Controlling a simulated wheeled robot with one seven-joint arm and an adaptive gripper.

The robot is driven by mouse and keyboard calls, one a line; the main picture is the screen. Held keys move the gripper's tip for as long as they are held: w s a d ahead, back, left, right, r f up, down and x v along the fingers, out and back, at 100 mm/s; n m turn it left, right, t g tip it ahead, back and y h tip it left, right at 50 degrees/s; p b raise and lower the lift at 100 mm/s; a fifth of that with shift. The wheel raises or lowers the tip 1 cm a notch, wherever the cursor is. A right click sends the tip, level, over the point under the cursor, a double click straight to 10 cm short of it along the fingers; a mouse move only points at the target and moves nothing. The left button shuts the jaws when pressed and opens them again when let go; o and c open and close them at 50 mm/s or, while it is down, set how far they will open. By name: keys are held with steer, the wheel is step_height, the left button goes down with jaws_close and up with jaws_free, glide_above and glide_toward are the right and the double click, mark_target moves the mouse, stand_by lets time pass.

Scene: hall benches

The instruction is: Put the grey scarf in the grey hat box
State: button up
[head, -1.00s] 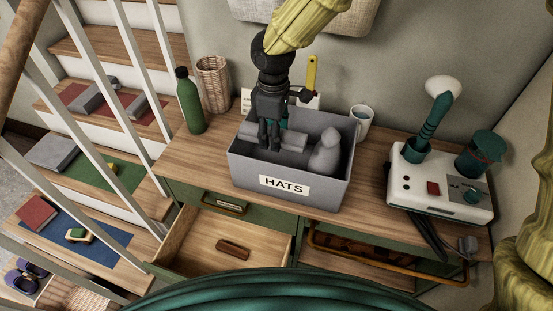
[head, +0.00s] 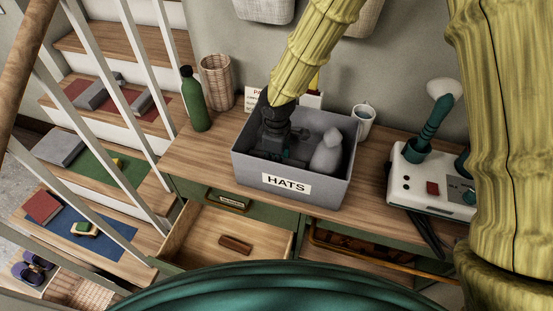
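The grey hat box (head: 250,170), labelled HATS, stands open on the wooden bench top. My gripper (head: 274,150) is down inside its left half, with the fingertips low and dark behind the front wall. I cannot tell whether the fingers are open or shut. The grey scarf cannot be made out clearly; a rolled grey thing at the fingers a second ago is now hidden by the gripper and the box wall. A pale grey lumpy thing (head: 326,152) stands in the right half of the box, beside my gripper.
A green bottle (head: 195,100) and a wicker basket (head: 216,82) stand left of the box. A white mug (head: 364,121) and a white appliance (head: 415,182) stand right. An open drawer (head: 205,245) juts out below. Stair balusters (head: 110,135) rise at left.

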steer(key=shift+s+f, duration=0.1)
steer(key=o, duration=1.1)
steer(key=shift+c, duration=0.2)
step_height(320, 180, up, 12)
steer(key=b, duration=0.2)
steer(key=shift+r, duration=0.2)
